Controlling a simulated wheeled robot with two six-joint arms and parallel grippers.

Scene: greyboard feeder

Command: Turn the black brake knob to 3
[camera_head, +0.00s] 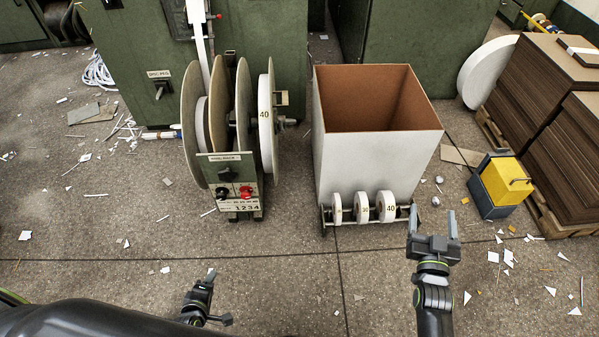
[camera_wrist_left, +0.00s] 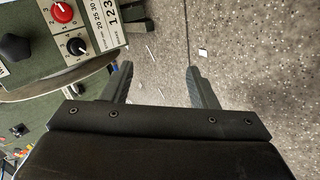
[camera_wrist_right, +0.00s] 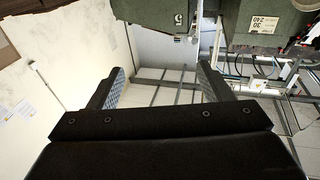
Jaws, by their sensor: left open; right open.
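The black brake knob (camera_head: 222,193) sits on the front panel of the reel stand, left of a red knob (camera_head: 246,191). In the left wrist view the black knob (camera_wrist_left: 76,46) shows at the upper left with a numbered dial around it, beside the red knob (camera_wrist_left: 62,12). I cannot tell surely which number it points at. My left gripper (camera_head: 215,297) is open and empty, low in front of the stand and apart from the knob; its fingers (camera_wrist_left: 158,82) show only floor between them. My right gripper (camera_head: 432,222) is open and empty, right of the white bin.
The reel stand (camera_head: 232,208) carries several large discs and a black star knob (camera_head: 227,175). A tall white bin (camera_head: 365,165) with small rolls in front stands to its right. A yellow box (camera_head: 505,180) and stacked boards (camera_head: 545,100) are farther right. The scrap-strewn floor in front is open.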

